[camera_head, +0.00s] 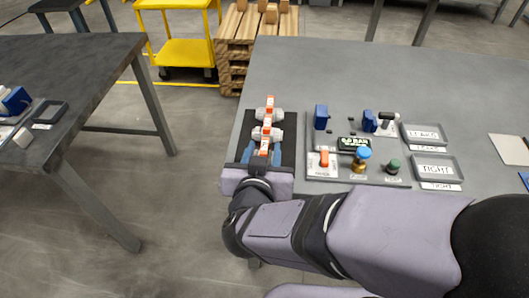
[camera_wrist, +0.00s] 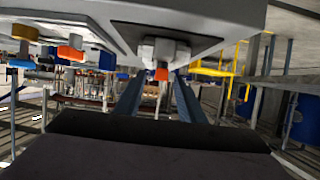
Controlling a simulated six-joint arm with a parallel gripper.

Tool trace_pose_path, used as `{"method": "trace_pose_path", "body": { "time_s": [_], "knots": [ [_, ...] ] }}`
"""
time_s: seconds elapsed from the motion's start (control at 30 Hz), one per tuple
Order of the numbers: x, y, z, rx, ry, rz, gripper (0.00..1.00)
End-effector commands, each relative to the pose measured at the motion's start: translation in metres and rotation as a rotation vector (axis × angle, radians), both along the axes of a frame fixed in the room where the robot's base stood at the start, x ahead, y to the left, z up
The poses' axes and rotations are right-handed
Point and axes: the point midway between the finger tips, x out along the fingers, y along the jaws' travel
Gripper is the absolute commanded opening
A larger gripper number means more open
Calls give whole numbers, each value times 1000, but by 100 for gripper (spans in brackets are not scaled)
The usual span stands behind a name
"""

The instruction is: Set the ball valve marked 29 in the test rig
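A grey-white ball valve (camera_head: 266,133) with orange parts lies on a dark mat at the table's left edge; a similar grey and orange piece (camera_head: 269,113) shows just behind it. I cannot read a 29 on either. My gripper (camera_head: 263,153) is low at the near end of this row, its blue fingers apart. In the wrist view the fingers (camera_wrist: 157,95) are open, with a silver body with an orange end (camera_wrist: 162,72) beyond and between their tips. I cannot tell if they touch it. The test rig (camera_head: 318,173) is a grey plate with blue blocks (camera_head: 321,117) and a dark display.
The rig carries an orange lever (camera_head: 324,159), a blue knob (camera_head: 362,153) and a green knob (camera_head: 393,166). Two trays, one marked TIGHT (camera_head: 459,169), stand to its right. The table (camera_head: 330,70) is clear behind. Another table (camera_head: 100,80) stands left across a gap.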

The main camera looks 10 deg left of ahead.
Motion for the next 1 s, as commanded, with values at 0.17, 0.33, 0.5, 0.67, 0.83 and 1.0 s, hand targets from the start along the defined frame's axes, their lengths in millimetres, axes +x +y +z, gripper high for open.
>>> {"method": "trace_pose_path", "body": {
  "time_s": [0.17,0.33,0.5,0.67,0.83,1.0],
  "knots": [
    [16,0,-10,2,1,-3,36],
    [26,0,-13,2,1,-1,36],
    [27,1,-13,3,1,1,36],
    [27,1,-13,2,1,1,19],
    [27,1,-13,2,1,1,0],
    [27,1,-12,3,0,1,0]
  ]
}}
